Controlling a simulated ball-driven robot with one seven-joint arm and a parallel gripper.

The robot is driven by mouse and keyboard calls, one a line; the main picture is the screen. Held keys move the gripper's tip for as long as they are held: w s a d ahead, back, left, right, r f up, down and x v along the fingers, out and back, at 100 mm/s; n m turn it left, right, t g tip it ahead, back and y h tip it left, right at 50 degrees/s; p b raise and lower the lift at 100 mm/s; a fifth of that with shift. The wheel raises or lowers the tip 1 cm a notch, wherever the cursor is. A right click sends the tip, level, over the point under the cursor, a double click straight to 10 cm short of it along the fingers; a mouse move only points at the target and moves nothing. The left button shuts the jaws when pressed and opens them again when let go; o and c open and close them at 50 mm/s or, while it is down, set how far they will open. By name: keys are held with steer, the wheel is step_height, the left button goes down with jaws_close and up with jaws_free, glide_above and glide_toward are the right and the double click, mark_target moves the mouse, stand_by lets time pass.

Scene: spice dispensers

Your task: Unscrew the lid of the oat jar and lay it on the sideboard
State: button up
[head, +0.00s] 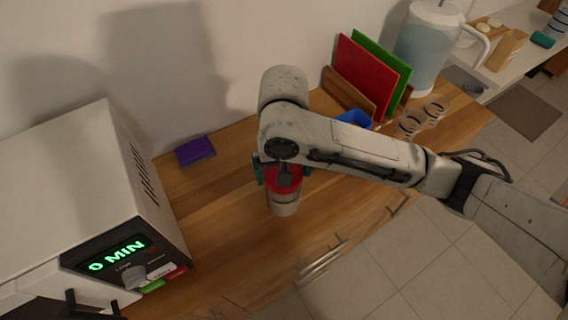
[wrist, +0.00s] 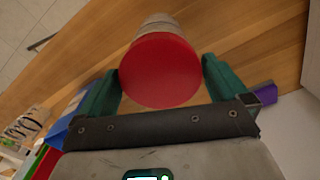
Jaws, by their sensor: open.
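The oat jar (head: 284,208) stands on the wooden sideboard (head: 225,215) and has a red lid (head: 276,181). In the wrist view the red lid (wrist: 160,70) faces the camera, with the pale jar body (wrist: 158,26) beyond it. The lid sits on the jar. My gripper (wrist: 163,76) is open, with one green finger on each side of the lid. A small gap shows on the right side; on the left I cannot tell whether finger and lid touch. In the head view my gripper (head: 281,172) is over the jar, and my arm hides part of the lid.
A white microwave (head: 75,190) stands at the left, with a purple box (head: 195,150) behind the jar. Red (head: 358,75) and green (head: 384,62) boards, a blue item (head: 354,118), glasses (head: 411,122) and a water pitcher (head: 425,45) are at the right. Bare wood lies left of the jar.

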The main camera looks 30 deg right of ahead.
steer(key=shift+m+p, duration=1.1)
steer(key=shift+m, duration=0.4)
steer(key=shift+a+r+m+p, duration=0.1)
steer(key=shift+m+p, duration=2.3)
steer(key=shift+m, duration=0.2)
steer(key=shift+a+m, duration=0.1)
steer(key=shift+m, duration=0.3)
steer(key=shift+w+m, duration=0.1)
steer(key=shift+m, duration=1)
steer(key=m, duration=1)
steer(key=shift+w, duration=0.1)
